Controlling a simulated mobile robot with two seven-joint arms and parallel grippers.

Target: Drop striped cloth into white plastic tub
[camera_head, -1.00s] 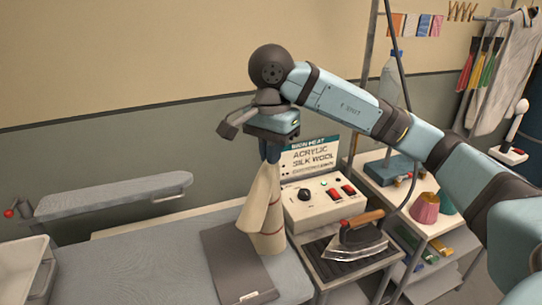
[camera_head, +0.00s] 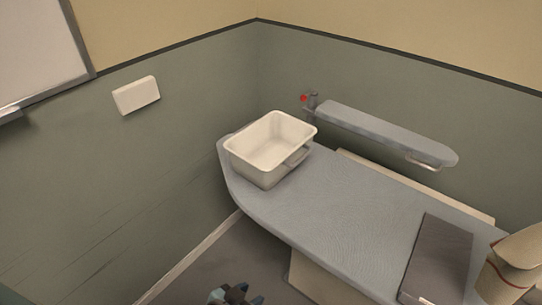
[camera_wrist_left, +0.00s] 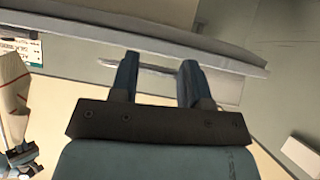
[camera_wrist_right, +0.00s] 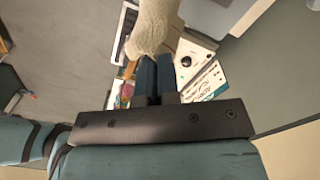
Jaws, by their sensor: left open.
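The white plastic tub (camera_head: 262,165) stands on the far left end of the grey ironing surface in the head view, its inside looking empty. The striped cloth (camera_head: 520,262), pale with a reddish stripe, hangs at the right edge of the head view, partly cut off. It also shows in the left wrist view (camera_wrist_left: 12,85) and right wrist view (camera_wrist_right: 151,28). My right gripper (camera_wrist_right: 156,62) has its fingers close together on the cloth. My left gripper (camera_wrist_left: 157,65) is open and empty; its tip shows at the bottom of the head view (camera_head: 236,297).
A dark grey folded mat (camera_head: 440,258) lies on the ironing surface (camera_head: 345,215) beside the cloth. A narrow sleeve board (camera_head: 385,133) runs along the back wall. The surface between tub and mat is clear. The control box (camera_wrist_right: 195,60) shows in the right wrist view.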

